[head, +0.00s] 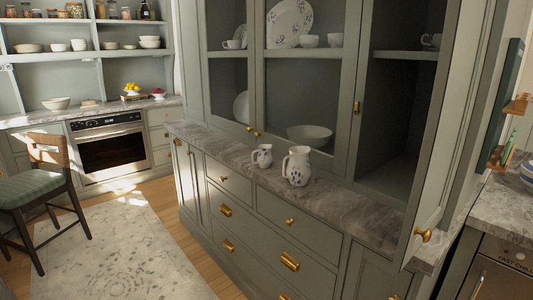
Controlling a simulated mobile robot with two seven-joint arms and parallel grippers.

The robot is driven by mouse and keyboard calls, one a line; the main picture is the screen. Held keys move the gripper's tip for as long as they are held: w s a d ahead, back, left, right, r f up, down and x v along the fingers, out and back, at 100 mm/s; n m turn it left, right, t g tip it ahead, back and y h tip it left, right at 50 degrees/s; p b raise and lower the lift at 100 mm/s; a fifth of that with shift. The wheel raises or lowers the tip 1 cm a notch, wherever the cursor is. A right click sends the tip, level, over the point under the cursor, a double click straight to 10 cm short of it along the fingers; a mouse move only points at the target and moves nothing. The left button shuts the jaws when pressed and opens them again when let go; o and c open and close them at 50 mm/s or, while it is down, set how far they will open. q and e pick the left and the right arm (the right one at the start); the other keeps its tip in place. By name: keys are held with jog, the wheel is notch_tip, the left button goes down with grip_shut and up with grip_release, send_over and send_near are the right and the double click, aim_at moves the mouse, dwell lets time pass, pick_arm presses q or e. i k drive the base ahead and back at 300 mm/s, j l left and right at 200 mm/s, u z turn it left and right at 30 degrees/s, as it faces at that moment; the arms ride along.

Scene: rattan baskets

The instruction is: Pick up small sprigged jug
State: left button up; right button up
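The small sprigged jug (262,156) stands upright on the grey marble ledge of the green-grey dresser. It is white with dark sprig marks. A larger sprigged jug (297,167) of similar look stands just to its right and a little nearer, with a small gap between them. Neither of my grippers shows in the head view.
The marble ledge (345,205) is clear to the right of the jugs. Glazed cabinet doors rise behind them, and one door (436,150) stands open at the right. A chair (45,185) and a rug (125,250) are on the floor at left.

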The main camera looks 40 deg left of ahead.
aim_at(265, 159)
jog(key=i+j+u, duration=0.2)
jog(key=j, duration=0.45)
jog(key=i+j+u, duration=0.25)
jog(key=j, duration=0.35)
jog(key=i+j+u, duration=0.2)
jog(key=i+j, duration=0.2)
jog(key=j, duration=0.15)
jog(key=i+j+u, duration=0.25)
jog(key=i+j, duration=0.1)
jog(key=j, duration=0.15)
